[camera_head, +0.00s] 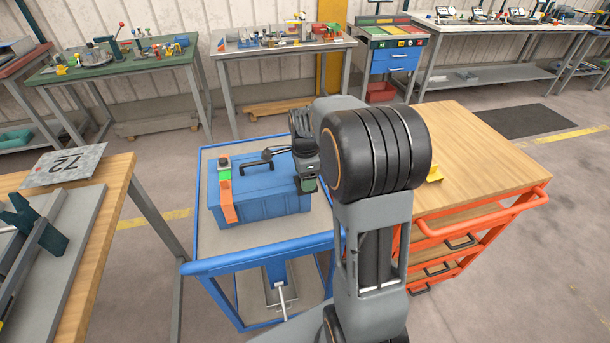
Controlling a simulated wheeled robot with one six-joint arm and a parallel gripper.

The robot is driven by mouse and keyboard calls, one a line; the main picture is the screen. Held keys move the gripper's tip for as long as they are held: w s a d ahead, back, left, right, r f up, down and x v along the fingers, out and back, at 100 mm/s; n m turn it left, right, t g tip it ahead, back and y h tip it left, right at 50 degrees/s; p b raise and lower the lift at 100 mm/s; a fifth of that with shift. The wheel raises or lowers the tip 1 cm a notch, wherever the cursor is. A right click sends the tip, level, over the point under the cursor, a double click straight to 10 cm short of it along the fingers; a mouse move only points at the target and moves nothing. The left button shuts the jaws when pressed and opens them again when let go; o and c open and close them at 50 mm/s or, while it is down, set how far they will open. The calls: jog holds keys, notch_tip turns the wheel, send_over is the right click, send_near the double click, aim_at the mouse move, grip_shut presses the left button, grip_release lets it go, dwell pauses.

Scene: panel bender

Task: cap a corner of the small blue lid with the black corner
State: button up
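The small blue lid (270,172) is the top of a blue box on a blue cart, with a black handle (256,165) on it. An orange strip with green and red parts (228,200) hangs over its front left. My gripper (307,182) points down at the lid's right end, and my arm hides part of that end. I cannot tell whether it touches the lid. The fingers are small and dark, so whether they are open or shut is unclear. I cannot make out the black corner as a separate piece.
The blue cart's rim (262,256) surrounds the box. A wooden-topped orange drawer cabinet (490,145) stands to the right, with a small yellow piece (435,174) on it. A wooden bench (75,262) is at the left. Several workbenches line the back wall. Bare floor lies between.

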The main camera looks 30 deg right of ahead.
jog(key=o, duration=0.4)
jog(key=shift+o, duration=0.2)
jog(key=r+n, duration=0.2)
jog(key=r, duration=0.1)
jog(key=r+n, duration=0.2)
jog(key=r, duration=0.2)
jog(key=r+n+p, duration=0.1)
jog(key=r+n, duration=0.1)
jog(key=r, duration=0.1)
jog(key=shift+s+a+r, duration=0.15)
jog(key=shift+s+r, duration=0.2)
jog(key=s+a+f+n+t, duration=0.1)
jog(key=s+a+n, duration=0.3)
jog(key=s+n, duration=0.3)
jog(key=s+a+n+t+p, duration=0.1)
jog(key=s+a+n+t, duration=0.1)
jog(key=s+a+n, duration=0.3)
jog(key=s+n, duration=0.2)
jog(key=s, duration=0.1)
jog(key=shift+s+a+f+t+p, duration=0.2)
jog(key=shift+s+f+t+p, duration=0.05)
jog(key=shift+f+t+p, duration=0.1)
